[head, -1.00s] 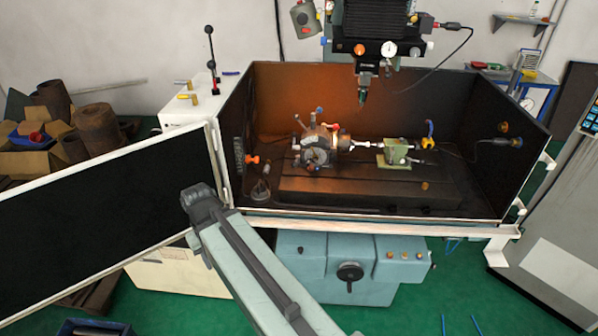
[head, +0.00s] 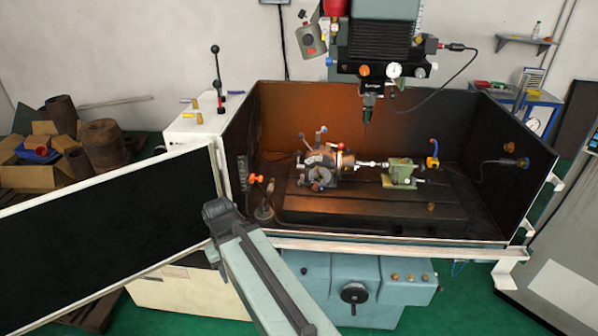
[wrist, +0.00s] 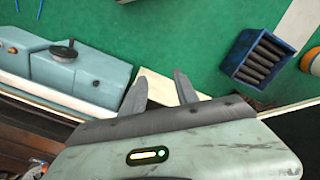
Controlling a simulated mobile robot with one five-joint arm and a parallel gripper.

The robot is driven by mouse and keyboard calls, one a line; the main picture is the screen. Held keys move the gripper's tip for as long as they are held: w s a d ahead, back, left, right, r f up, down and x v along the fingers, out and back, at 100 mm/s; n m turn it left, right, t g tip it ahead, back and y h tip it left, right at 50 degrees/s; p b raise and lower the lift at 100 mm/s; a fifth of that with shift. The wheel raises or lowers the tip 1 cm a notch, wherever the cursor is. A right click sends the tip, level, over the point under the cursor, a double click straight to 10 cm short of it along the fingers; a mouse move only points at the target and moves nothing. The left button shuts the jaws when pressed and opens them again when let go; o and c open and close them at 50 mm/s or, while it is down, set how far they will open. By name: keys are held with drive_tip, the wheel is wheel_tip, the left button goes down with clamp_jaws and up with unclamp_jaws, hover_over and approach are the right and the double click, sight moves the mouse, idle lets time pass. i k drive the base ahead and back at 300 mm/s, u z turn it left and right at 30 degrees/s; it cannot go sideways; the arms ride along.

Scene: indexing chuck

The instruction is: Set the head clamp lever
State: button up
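The indexing head (head: 318,165) with its chuck stands on the machine table inside the open enclosure in the head view. Small levers and knobs with red, blue and light ends stick out of it. A thin lever (head: 317,136) rises from its top; I cannot tell which one is the head clamp lever. In the wrist view my gripper (wrist: 161,86) has its two dark fingers apart with nothing between them, over the floor and the cabinet edge. In the head view my arm reaches up from below, outside the enclosure; the fingers do not show there.
The enclosure's front rail (head: 400,245) and the open door panel (head: 110,225) border my arm. The spindle (head: 368,95) hangs above the table, and a green tailstock (head: 402,172) stands right of the head. A blue crate (wrist: 262,58) sits on the green floor.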

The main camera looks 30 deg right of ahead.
sight(298, 184)
drive_tip(key=u, duration=0.05)
drive_tip(key=i, duration=1.1)
